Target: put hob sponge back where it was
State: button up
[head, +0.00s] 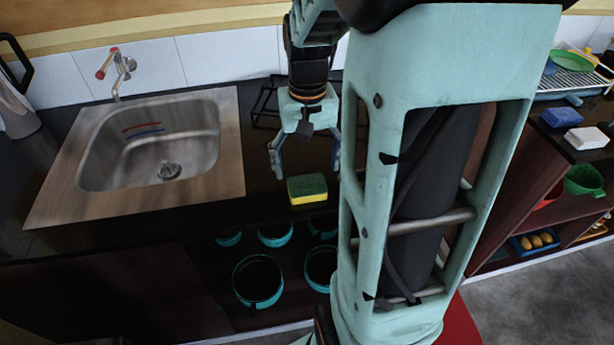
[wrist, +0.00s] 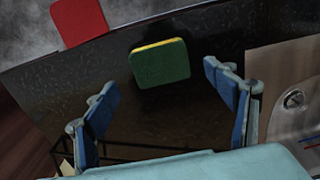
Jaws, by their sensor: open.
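A green and yellow sponge (head: 307,189) lies on the dark counter near its front edge, right of the sink. In the wrist view the sponge (wrist: 160,64) lies beyond the fingertips, between their lines, with its green face up and a yellow edge showing. My gripper (head: 305,165) is open and empty above the counter, just behind the sponge in the head view. Its two blue fingers are spread wide in the wrist view (wrist: 161,88) and do not touch the sponge. A dark wire hob grate (head: 264,105) is partly hidden behind my arm.
The steel sink (head: 160,140) with a tap (head: 118,72) is on the left. Teal pots (head: 257,280) stand on a shelf below the counter. On the right, a blue sponge (head: 562,116), a white block (head: 586,138) and a dish rack (head: 570,80) sit on another counter.

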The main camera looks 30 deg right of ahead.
aim_at(307, 185)
notch_tip(307, 185, up, 6)
jog(key=shift+s+r, duration=0.1)
dwell(0.5)
